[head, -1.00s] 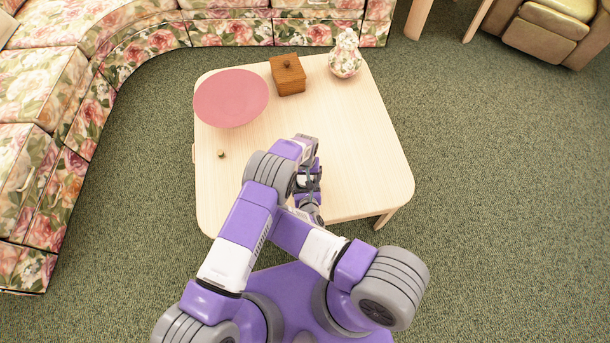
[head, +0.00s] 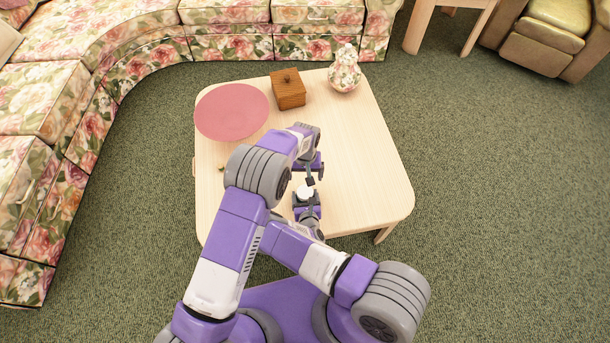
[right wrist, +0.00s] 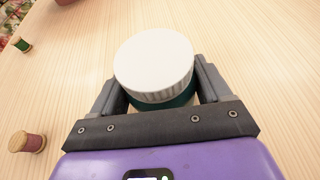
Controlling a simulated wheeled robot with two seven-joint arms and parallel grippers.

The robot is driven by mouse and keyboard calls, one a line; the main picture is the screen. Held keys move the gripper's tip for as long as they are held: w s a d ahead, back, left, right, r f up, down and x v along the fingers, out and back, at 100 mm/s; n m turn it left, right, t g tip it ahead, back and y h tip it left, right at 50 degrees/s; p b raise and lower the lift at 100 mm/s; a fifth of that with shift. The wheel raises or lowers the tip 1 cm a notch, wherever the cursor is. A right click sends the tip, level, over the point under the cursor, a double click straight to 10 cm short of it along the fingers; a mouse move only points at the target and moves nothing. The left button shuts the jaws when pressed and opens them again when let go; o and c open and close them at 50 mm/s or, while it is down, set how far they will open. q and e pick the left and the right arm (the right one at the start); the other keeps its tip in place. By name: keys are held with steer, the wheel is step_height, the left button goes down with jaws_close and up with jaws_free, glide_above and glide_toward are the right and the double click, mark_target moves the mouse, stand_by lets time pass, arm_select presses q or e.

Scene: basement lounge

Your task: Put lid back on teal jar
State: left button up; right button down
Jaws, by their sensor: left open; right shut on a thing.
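The teal jar (right wrist: 168,103) stands between the fingers of my right gripper (right wrist: 160,92), which is shut on it. The white ribbed lid (right wrist: 153,62) is on top of the jar and covers its mouth; I cannot tell if it is fully seated. In the head view the lid (head: 305,192) shows as a small white patch above my right gripper (head: 306,203). My left gripper (head: 311,179) is open and empty, just beyond the lid and apart from it. The jar's body is mostly hidden in the head view.
The pale wooden table (head: 365,170) holds a pink round plate (head: 232,112), a wooden box (head: 288,90) and a floral vase (head: 344,72). A pinkish spool (right wrist: 32,142) and a green spool (right wrist: 22,45) stand left of the jar. The table's right side is clear.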

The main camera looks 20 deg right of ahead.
jaws_free()
steer(key=p+v, duration=0.2)
steer(key=v, duration=0.5)
steer(key=shift+p, duration=0.3)
steer(key=shift+s, duration=0.3)
